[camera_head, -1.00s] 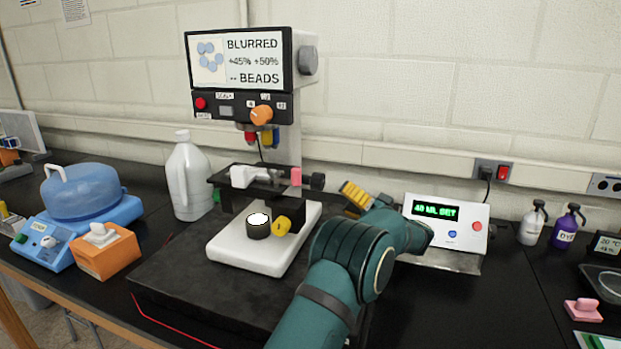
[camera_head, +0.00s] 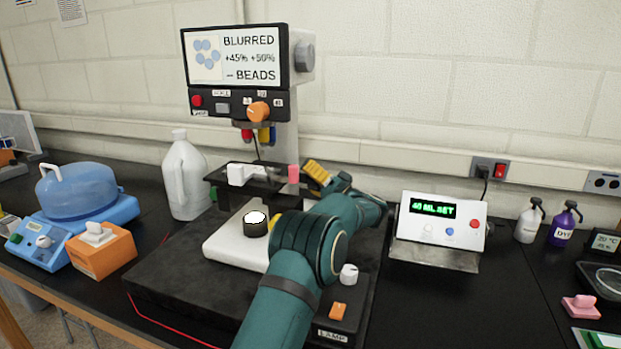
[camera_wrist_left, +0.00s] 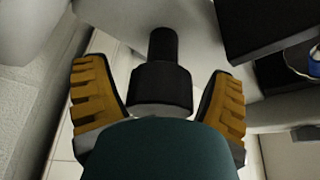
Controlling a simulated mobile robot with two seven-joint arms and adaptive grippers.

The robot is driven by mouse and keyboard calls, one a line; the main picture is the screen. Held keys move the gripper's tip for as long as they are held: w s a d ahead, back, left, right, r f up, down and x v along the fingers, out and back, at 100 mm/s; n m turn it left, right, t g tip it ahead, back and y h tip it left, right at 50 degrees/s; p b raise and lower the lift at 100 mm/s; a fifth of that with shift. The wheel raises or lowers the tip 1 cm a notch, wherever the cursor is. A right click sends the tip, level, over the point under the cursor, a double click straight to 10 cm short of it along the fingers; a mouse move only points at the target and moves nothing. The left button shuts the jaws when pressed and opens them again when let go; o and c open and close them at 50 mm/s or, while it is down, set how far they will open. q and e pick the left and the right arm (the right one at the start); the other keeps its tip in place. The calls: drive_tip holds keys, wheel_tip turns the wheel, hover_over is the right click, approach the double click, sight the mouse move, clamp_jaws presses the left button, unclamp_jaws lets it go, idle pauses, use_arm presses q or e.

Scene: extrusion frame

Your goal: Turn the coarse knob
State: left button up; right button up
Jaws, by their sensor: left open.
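The microscope (camera_head: 293,110) stands at the back on a dark slab, with a screen reading BLURRED. In the left wrist view a stepped black knob (camera_wrist_left: 160,85), wide with a narrower end, lies between my fingers. It looks like the coarse knob, but I see no label. My left gripper (camera_head: 318,173) has yellow ribbed pads and is open at the right of the microscope stage. In the left wrist view my left gripper (camera_wrist_left: 158,76) has one finger on each side of the knob, with gaps showing. In the head view the gripper and arm hide the knob.
A pink piece (camera_head: 293,173) sits on the stage near my gripper. A control box (camera_head: 440,222) reading 40 ML SET stands to the right. A white jug (camera_head: 186,178) stands left. A white knob (camera_head: 349,274) and orange switch (camera_head: 338,311) are beside my forearm.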

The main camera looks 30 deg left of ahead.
use_arm(q)
drive_tip(key=c, duration=1.2)
drive_tip(key=m+p, duration=0.1)
drive_tip(key=m, duration=0.1)
drive_tip(key=m+t+h+p, duration=0.1)
drive_tip(key=m+p, duration=0.1)
drive_tip(key=shift+w+d+f+m+h, duration=0.1)
drive_tip(key=shift+m+h, duration=0.2)
drive_tip(key=shift+m, duration=0.1)
drive_tip(key=shift+f+m+h+p, duration=0.15)
drive_tip(key=shift+m+h+p, duration=0.35)
drive_tip(key=shift+m+p, duration=0.7)
drive_tip(key=shift+f+m+p, duration=0.15)
drive_tip(key=shift+m+p, duration=0.25)
drive_tip(key=shift+m, duration=0.1)
drive_tip(key=shift+h, duration=0.3)
drive_tip(key=shift+f, duration=0.1)
